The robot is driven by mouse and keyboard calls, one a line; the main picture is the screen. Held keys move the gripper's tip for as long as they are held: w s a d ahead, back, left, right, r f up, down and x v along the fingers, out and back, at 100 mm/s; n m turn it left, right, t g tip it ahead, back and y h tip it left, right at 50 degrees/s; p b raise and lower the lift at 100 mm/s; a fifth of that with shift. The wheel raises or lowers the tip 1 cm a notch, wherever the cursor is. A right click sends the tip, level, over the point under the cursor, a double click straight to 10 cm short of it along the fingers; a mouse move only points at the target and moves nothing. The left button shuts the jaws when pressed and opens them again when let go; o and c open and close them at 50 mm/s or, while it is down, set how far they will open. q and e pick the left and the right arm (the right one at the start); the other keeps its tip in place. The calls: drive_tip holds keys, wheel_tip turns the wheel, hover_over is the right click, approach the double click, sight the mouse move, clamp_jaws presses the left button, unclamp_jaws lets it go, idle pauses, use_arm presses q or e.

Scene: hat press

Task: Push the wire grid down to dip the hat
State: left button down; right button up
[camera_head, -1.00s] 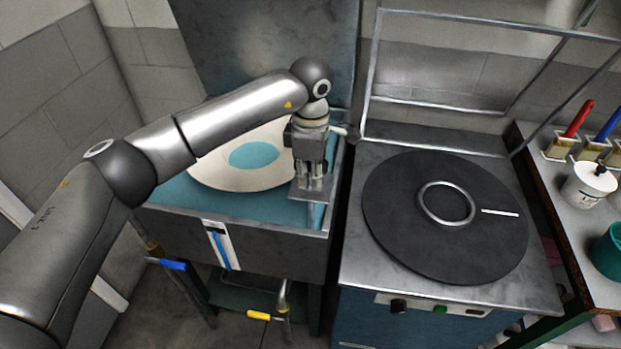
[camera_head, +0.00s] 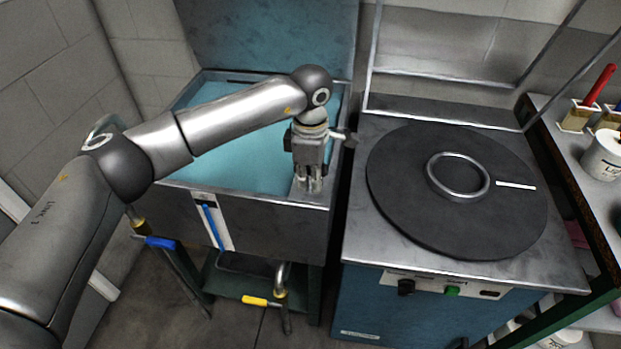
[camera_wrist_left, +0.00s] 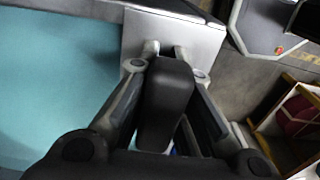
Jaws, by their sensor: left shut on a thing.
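The dip tank (camera_head: 250,190) is a grey metal basin full of flat blue liquid (camera_head: 245,140). No hat shows in the head view; only the plain blue surface does, partly covered by my left arm. My left gripper (camera_head: 309,186) points down at the tank's front right corner. It is shut on what looks like the wire grid's handle; the hold is mostly hidden. In the left wrist view the fingertips (camera_wrist_left: 165,50) meet a flat grey metal plate (camera_wrist_left: 195,45) beside the liquid. The grid's mesh is not visible. My right gripper is not in view.
Right of the tank stands a blue machine with a round dark plate (camera_head: 455,210) and metal ring (camera_head: 458,175). A shelf with brushes and a white pot (camera_head: 603,155) is at far right. Blue (camera_head: 165,242) and yellow (camera_head: 258,301) valve handles sit below the tank.

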use_arm(q)
drive_tip(key=shift+s+f, duration=0.1)
drive_tip(key=shift+f, duration=0.15)
drive_tip(key=c, duration=1.7)
unclamp_jaws()
drive_tip(key=shift+o, duration=1.1)
wheel_tip(320, 180, up, 12)
drive_tip(key=shift+f, duration=0.1)
